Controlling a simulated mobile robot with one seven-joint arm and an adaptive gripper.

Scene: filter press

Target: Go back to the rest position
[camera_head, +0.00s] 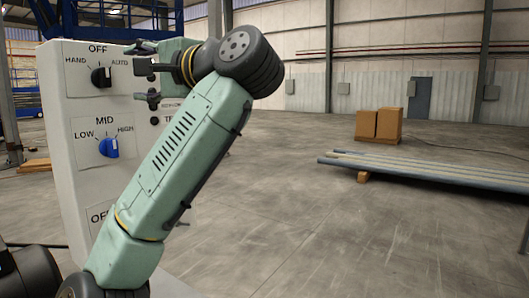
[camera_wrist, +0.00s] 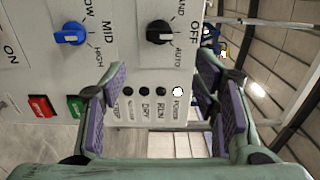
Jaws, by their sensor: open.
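My gripper (camera_head: 146,82) is in front of the upper right of a white control panel (camera_head: 72,119) in the head view. In the wrist view my gripper (camera_wrist: 165,92) shows its two purple-padded fingers spread wide, with nothing between them but the panel face behind. The panel carries a black knob (camera_head: 101,76) marked HAND, OFF and AUTO, and a blue knob (camera_head: 109,147) marked LOW, MID and HIGH. Both knobs also show in the wrist view, black (camera_wrist: 158,32) and blue (camera_wrist: 70,33), clear of the fingers. My arm hides the panel's lower right.
In the wrist view a row of lamps includes a lit white POWER lamp (camera_wrist: 178,91); a red button (camera_wrist: 41,106) and a green button (camera_wrist: 75,106) are on the panel. Pipes (camera_head: 430,168) and cardboard boxes (camera_head: 379,124) lie farther right. The floor between is open.

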